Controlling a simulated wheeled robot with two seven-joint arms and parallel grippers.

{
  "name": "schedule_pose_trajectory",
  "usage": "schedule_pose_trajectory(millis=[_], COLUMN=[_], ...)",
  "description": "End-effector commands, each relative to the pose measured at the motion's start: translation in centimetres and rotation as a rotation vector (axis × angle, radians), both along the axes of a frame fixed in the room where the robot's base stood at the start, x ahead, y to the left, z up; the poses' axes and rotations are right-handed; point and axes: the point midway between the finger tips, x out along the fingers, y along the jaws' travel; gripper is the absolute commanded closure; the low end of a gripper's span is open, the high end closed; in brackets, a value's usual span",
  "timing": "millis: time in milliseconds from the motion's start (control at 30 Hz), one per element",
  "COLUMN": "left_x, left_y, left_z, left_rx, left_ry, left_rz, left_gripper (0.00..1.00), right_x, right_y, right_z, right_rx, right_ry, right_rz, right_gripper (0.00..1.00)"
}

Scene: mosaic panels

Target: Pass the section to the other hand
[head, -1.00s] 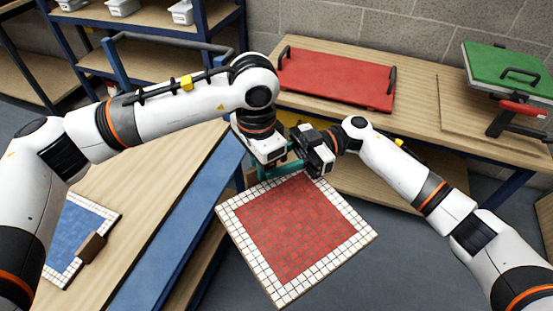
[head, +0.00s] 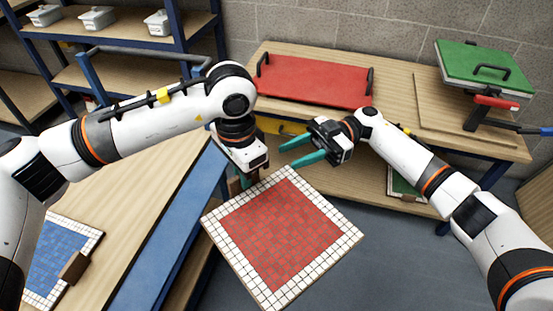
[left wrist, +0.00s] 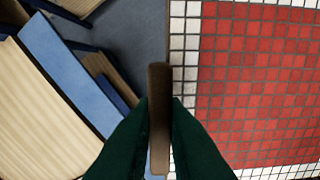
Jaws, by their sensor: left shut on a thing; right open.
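The red mosaic section (head: 282,235) has a white tile border and hangs in the air over the floor, right of the near table. My left gripper (head: 246,179) is at its upper left corner, its fingers mostly hidden in the head view. In the left wrist view the green fingers (left wrist: 158,140) are shut on a brown grip (left wrist: 159,105) beside the section's white border; the section (left wrist: 260,75) also shows there. My right gripper (head: 290,152) is open and empty, its teal fingers spread above the section's upper edge, apart from it and pointing left.
A blue mosaic section (head: 60,256) with a brown grip lies on the near wooden table (head: 125,195), which has a blue edge. The back bench holds a red board (head: 312,80) with black handles and a green-topped press (head: 485,68). Shelves (head: 130,25) stand back left. Open floor lies right.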

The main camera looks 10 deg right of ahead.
Motion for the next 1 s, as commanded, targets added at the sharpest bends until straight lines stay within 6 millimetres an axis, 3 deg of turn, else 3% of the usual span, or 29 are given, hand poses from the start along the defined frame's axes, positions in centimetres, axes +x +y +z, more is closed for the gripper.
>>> schedule_pose_trajectory(millis=[200,433,1000], left_x=[0.0,-0.5,-5.5], left_y=[0.0,0.7,7.4], left_z=[0.1,1.2,9.4], left_rx=[-0.002,-0.004,-0.004], left_ry=[0.000,-0.003,-0.003], left_rz=[0.000,0.060,0.641], left_gripper=[1.00,1.00,1.00], right_x=[1.0,1.1,1.1], right_y=[-2.2,-2.8,-2.7], right_z=[0.0,0.0,0.0], right_rx=[0.000,0.000,0.000], right_ry=[-0.001,0.000,0.000], right_rz=[-0.001,0.001,0.001], right_gripper=[0.60,0.60,0.60])
